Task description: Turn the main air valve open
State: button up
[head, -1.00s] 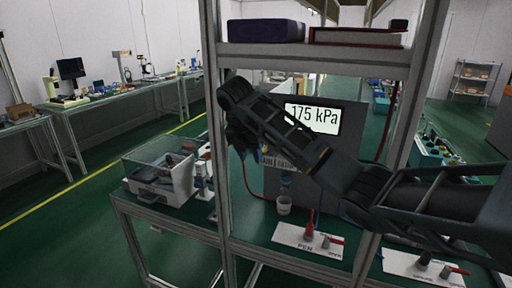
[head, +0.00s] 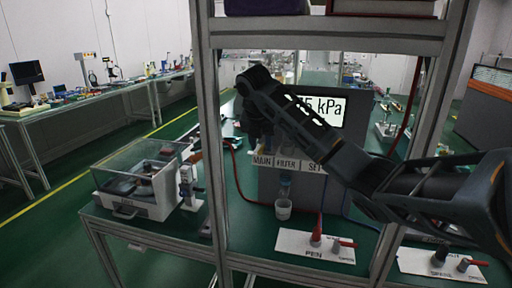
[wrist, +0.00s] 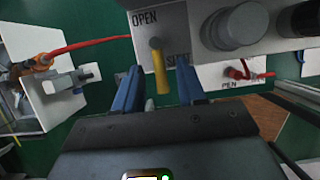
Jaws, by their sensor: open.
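The main air valve is a yellow lever (wrist: 160,72) on a grey panel, with OPEN printed at its upper left and SHUT at its lower right in the wrist view. The lever hangs from its round pivot towards my gripper, beside SHUT. My gripper (wrist: 158,88) is open, its two blue fingers on either side of the lever with gaps visible. In the head view my gripper (head: 258,142) is at the left of the grey air unit (head: 268,187), above the MAIN label (head: 262,161); it largely hides the lever there.
Round grey knobs (wrist: 235,27) stand right of the lever. A gauge display (head: 325,109) is partly covered by my arm. Frame posts (head: 209,130) and an upper shelf (head: 330,32) surround the opening. A cup (head: 283,209), a PEN valve plate (head: 300,245) and a clear-lidded box (head: 140,180) are below.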

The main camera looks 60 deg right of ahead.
jog(key=shift+c, duration=0.3)
grip_shut()
